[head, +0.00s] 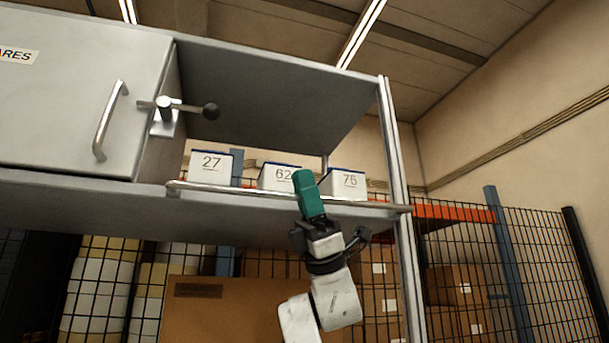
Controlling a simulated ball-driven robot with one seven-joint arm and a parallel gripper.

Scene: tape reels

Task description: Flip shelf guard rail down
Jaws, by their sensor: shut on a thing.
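The guard rail (235,192) is a thin metal bar along the front edge of the open shelf (240,222). It runs from the cabinet side to the right upright, low in front of the boxes. My gripper (304,180), with a green end, reaches up from below and is shut on the rail near its middle. The green end hides that part of the rail, and the fingertips' exact hold cannot be made out. Box 27 (211,167), box 62 (275,176) and box 75 (348,184) stand behind the rail.
A closed grey cabinet door (70,90) with a bar handle (108,122) is at the left. A lever with a dark knob (211,112) sticks out beside it. A metal upright (401,180) bounds the right. Wire mesh and cartons (455,285) stand beyond.

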